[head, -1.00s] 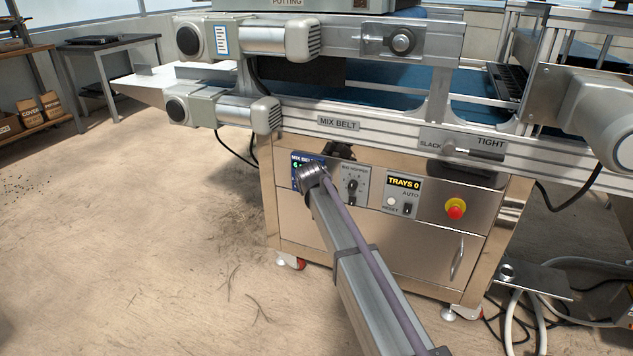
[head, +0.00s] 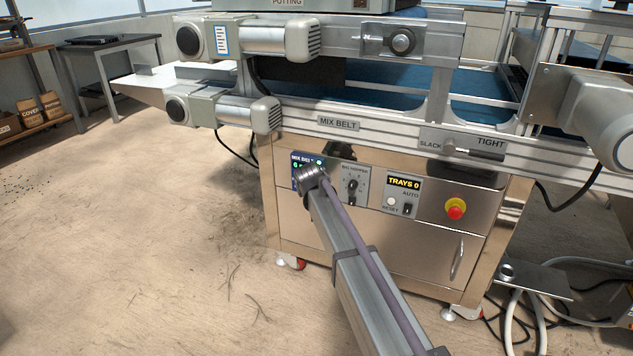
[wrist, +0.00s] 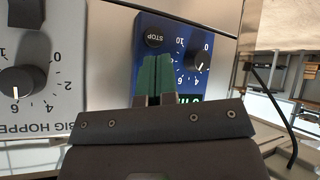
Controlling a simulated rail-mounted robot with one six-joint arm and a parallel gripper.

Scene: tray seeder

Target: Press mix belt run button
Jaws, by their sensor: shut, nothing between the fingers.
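The blue mix belt panel (wrist: 190,30) fills the middle of the wrist view, turned upside down. It carries a black STOP button (wrist: 154,38), a speed dial (wrist: 198,62) and a green display (wrist: 188,98) partly covered by my gripper. My gripper (wrist: 157,62) is shut and empty, its green fingertips over the panel just below the STOP button in the picture. I cannot tell whether they touch it. No run button can be made out in the wrist view. In the head view the panel (head: 296,158) is partly hidden behind my wrist, and a small green spot (head: 319,162) shows at its upper right.
The big hopper dial (wrist: 18,82) is close on the left in the wrist view. The conveyor frame (head: 375,135) overhangs the cabinet. Open floor lies left.

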